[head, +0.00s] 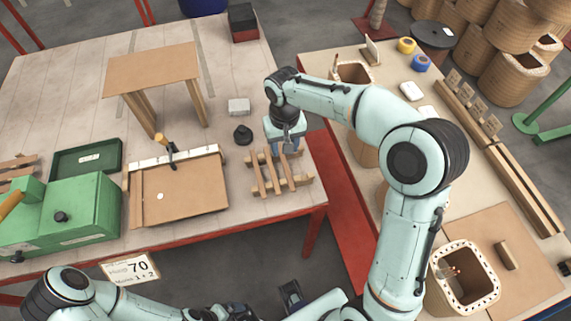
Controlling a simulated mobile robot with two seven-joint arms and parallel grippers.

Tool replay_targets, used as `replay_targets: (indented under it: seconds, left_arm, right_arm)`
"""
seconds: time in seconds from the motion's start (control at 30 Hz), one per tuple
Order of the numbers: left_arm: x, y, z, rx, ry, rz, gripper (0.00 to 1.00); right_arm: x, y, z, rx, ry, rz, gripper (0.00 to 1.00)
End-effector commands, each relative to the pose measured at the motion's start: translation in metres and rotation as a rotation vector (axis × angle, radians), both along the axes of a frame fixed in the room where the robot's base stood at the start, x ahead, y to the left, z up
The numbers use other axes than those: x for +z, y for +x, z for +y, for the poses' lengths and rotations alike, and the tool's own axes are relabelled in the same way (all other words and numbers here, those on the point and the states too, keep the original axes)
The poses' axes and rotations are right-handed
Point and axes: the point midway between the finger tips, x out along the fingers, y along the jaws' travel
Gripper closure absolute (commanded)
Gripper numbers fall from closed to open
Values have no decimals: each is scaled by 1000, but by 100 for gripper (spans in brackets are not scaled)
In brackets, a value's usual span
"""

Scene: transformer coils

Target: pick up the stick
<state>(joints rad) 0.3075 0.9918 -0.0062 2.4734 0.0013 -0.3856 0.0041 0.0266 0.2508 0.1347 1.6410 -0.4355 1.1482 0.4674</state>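Several light wooden sticks (270,173) lie side by side across cross-pieces near the right front corner of the left table (245,207). My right gripper (287,148) points down at the far end of these sticks. Its fingertips are small and partly overlap the sticks, so I cannot tell whether it is open or shut, or touching one. My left gripper (290,293) is low at the bottom of the view, in front of the table and away from the sticks. Its fingers are not clear.
A cardboard-topped board (185,190) with a hammer-like tool (167,147) lies left of the sticks. A dark knob-shaped object (243,134) and a grey block (238,106) stand behind them. A wooden stand (153,66) and a green machine (75,215) are further left.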

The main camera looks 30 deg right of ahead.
Motion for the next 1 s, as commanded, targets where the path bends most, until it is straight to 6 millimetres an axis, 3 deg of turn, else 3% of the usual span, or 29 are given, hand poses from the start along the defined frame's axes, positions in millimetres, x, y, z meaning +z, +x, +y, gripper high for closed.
replay_targets:
  seconds: [0.1, 0.37, 0.63, 0.97, 1.0]
  left_arm:
    - [-3, -1, 0, 0, -1, 2, 0]
    - [-4, -2, 0, -1, -1, 2, 0]
    - [-6, -2, 0, -1, -1, 2, 0]
    - [-6, -2, 0, -1, -1, 2, 0]
    - [-6, -2, 0, -1, -1, 2, 0]
  right_arm:
    - [-23, -1, -1, -2, 0, 4, 54]
    - [-42, 0, -1, -1, 0, 2, 54]
    - [-81, 1, -3, -1, 1, 3, 54]
    - [-88, 2, -3, -1, 1, -1, 54]
    - [-88, 2, -3, -1, 1, -1, 67]
